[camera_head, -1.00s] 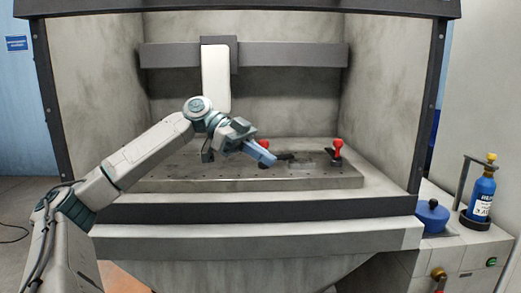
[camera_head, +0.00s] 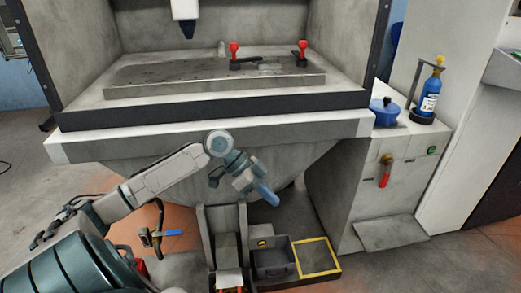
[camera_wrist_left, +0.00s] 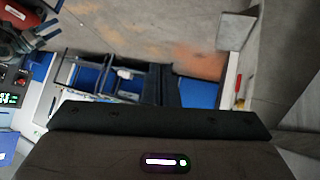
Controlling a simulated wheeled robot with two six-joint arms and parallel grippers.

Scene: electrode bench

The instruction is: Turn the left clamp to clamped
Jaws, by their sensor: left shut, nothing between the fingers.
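The left clamp (camera_head: 234,51) stands on the grey bench plate (camera_head: 215,90), with its red handle upright and a dark bar reaching right from its base. The right clamp (camera_head: 302,48), also red-handled, stands upright at the plate's right end. My left gripper (camera_head: 266,194) is shut and empty. It appears below and in front of the bench edge in the head view, well apart from both clamps. The left wrist view shows neither clamp, and its fingertips are not clear there. My right gripper is not in view.
A grey spindle head (camera_head: 186,10) hangs above the plate. A blue pot (camera_head: 385,112) and blue bottle (camera_head: 431,95) stand on the right cabinet. Bins with a yellow-edged panel (camera_head: 318,258) sit below.

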